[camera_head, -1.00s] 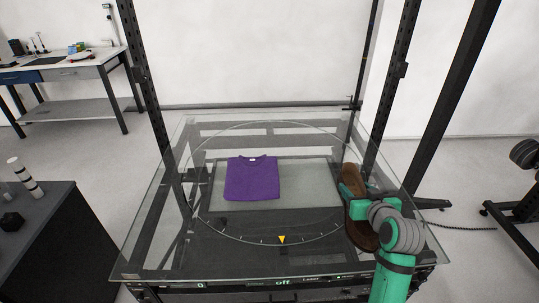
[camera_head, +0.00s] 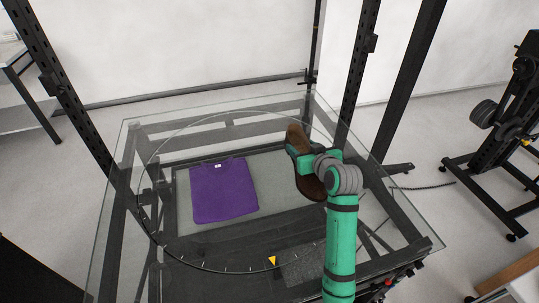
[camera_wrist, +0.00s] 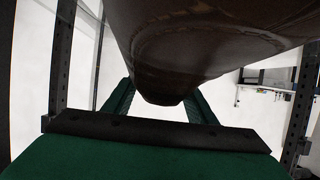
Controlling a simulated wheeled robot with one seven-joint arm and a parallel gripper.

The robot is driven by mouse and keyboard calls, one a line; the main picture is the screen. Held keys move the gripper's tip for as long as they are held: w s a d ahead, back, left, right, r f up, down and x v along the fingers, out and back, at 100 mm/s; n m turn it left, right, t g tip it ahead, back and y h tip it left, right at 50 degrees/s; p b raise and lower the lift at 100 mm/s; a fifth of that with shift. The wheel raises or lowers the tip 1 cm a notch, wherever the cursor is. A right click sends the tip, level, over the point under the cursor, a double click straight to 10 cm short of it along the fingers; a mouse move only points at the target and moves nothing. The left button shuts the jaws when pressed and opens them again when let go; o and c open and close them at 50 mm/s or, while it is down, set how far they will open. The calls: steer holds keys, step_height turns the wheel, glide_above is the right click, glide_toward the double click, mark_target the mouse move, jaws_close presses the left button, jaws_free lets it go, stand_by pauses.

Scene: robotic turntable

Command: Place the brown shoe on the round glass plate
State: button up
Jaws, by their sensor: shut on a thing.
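My gripper (camera_head: 306,160) is shut on the brown shoe (camera_head: 296,137), which also fills the upper part of the wrist view (camera_wrist: 190,50). In the head view the shoe is over the right part of the round glass plate (camera_head: 208,268), long side pointing away from me. I cannot tell whether its sole touches the glass. My gripper and wrist hide part of the shoe's middle. In the wrist view the shoe sits between the two green fingers.
A folded purple shirt (camera_head: 223,190) lies on the plate, left of the shoe. Dark upright posts (camera_head: 358,75) stand behind and beside the glass table. A yellow triangle marker (camera_head: 272,261) is at the plate's front edge. The front part of the plate is clear.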

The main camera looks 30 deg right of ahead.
steer(key=x, duration=0.6)
steer(key=shift+w, duration=0.15)
steer(key=w+f, duration=0.1)
steer(key=f, duration=0.1)
steer(key=w+f, duration=0.2)
steer(key=w+d+f, duration=0.1)
steer(key=w+f, duration=0.1)
steer(key=shift+w+f, duration=0.2)
steer(key=shift+f, duration=0.15)
step_height(320, 180, down, 3)
steer(key=shift+r, duration=0.15)
steer(key=shift+s, duration=0.1)
steer(key=o, duration=1.4)
steer(key=shift+c, duration=0.2)
